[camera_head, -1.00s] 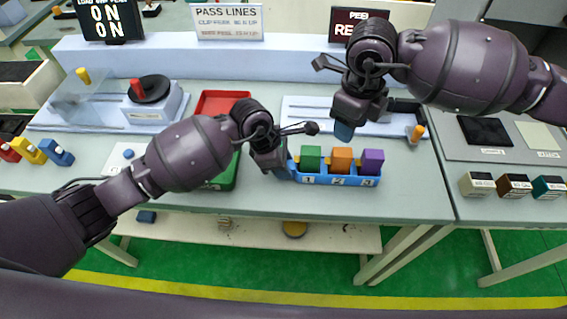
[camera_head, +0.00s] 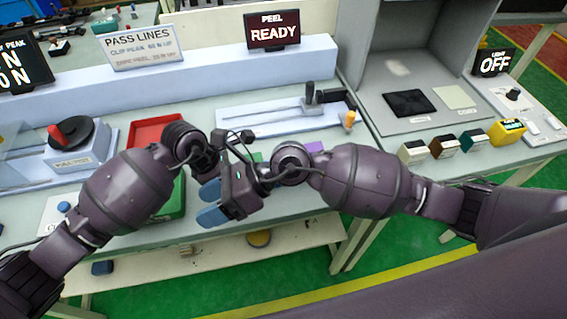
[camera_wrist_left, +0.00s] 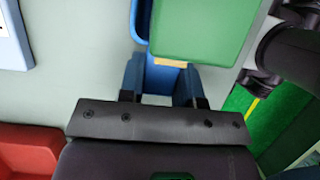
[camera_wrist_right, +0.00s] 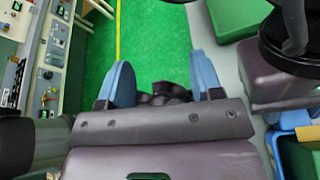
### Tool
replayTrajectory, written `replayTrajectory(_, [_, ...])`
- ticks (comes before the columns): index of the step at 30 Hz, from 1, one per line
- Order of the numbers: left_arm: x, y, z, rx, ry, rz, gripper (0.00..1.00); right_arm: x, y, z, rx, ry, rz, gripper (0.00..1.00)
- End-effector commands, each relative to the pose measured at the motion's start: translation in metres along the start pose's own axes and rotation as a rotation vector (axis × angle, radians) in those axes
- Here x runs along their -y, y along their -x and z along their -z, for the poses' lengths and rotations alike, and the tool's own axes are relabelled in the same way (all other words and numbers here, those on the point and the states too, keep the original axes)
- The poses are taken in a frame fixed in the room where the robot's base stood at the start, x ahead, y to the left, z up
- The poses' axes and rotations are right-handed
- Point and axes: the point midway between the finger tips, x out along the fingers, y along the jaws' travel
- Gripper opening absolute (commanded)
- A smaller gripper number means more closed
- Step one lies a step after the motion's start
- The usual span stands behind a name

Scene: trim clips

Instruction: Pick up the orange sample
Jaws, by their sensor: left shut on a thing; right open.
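The orange sample is not visible in any current view; my right arm covers the middle of the blue tray in the head view. The blue tray (camera_wrist_left: 139,22) shows in part in the left wrist view, with the green sample (camera_wrist_left: 200,30) in its end slot. The purple sample (camera_head: 314,148) shows just above my right arm. My right gripper (camera_head: 210,203) is open and empty, pointing left in front of my left gripper. In the right wrist view, the tray (camera_wrist_right: 277,150) is at the lower right.
A red bin (camera_head: 157,131) and a green bin (camera_head: 172,204) are left of the tray. Behind is a pale fixture with a slide (camera_head: 250,117). The floor in front is open.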

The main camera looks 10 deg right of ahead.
Motion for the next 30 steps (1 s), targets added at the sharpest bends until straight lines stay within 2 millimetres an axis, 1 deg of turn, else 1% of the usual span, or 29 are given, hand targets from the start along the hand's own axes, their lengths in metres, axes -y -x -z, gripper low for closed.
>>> replayTrajectory(1, [0.000,0.000,0.000,0.000,0.000,0.000,0.07,-0.003,-0.004,-0.002,0.076,0.007,0.014,0.60])
replayTrajectory(4, [0.000,0.000,0.000,0.000,0.000,0.000,0.07,-0.005,-0.007,-0.008,0.225,0.039,0.067,0.60])
replayTrajectory(8, [0.000,0.000,0.000,0.000,0.000,0.000,0.07,-0.004,-0.004,-0.014,0.401,0.070,0.177,0.60])
replayTrajectory(13, [0.000,0.000,0.000,0.000,0.000,0.000,0.07,0.005,0.010,-0.014,0.588,0.094,0.384,0.60])
replayTrajectory(16, [0.000,0.000,0.000,0.000,0.000,0.000,0.07,0.011,0.022,-0.008,0.668,0.097,0.532,0.60])
replayTrajectory(20, [0.000,0.000,0.000,0.001,0.000,0.000,0.07,0.019,0.043,0.007,0.734,0.091,0.751,0.60])
replayTrajectory(23, [0.000,0.000,0.000,0.001,0.000,0.000,0.07,0.024,0.061,0.024,0.752,0.075,0.934,0.60])
replayTrajectory(27, [0.000,0.000,0.000,0.001,0.000,0.000,0.07,0.027,0.087,0.054,0.726,0.042,1.188,0.60])
replayTrajectory(30, [0.000,0.000,0.000,0.001,0.000,0.000,0.07,0.026,0.104,0.076,0.681,0.016,1.341,0.60])
